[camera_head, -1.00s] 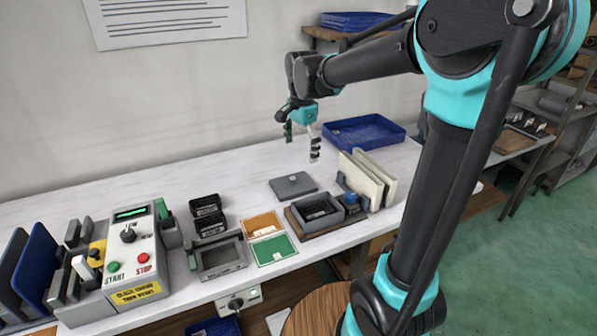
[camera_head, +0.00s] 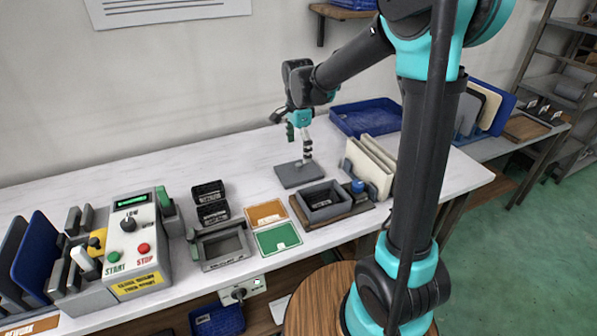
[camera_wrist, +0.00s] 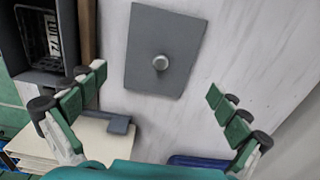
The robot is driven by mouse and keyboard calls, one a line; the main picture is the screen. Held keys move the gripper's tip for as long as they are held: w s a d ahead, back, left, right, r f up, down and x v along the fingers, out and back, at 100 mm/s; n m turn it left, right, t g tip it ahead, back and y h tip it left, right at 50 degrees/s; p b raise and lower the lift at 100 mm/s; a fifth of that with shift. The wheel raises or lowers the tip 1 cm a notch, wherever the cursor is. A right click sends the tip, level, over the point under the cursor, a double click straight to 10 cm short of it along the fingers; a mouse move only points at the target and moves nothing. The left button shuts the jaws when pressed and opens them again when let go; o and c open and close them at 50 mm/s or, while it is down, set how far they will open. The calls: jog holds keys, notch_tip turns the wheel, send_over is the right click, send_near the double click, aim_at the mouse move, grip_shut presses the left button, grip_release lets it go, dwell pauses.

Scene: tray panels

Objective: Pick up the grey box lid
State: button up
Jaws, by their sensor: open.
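The grey box lid (camera_head: 291,175) lies flat on the white table, behind the grey box (camera_head: 324,205). My gripper (camera_head: 298,148) is above the back part of the lid, pointing down. In the wrist view my gripper (camera_wrist: 155,115) has its fingers spread wide with nothing between them. The lid lies ahead of the fingertips in that view. In the head view the knob is hard to make out near my gripper.
The open grey box sits on a wooden board (camera_head: 361,208). Cream panels (camera_head: 368,168) stand in a rack to the right, and a blue tray (camera_head: 366,118) lies behind. Orange (camera_head: 266,213) and green (camera_head: 277,239) cards are left of the box.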

aim_at(299, 164)
jog(key=shift+f, duration=3.25)
jog(key=shift+c, duration=0.2)
jog(key=c, duration=1.5)
jog(key=shift+c, duration=0.2)
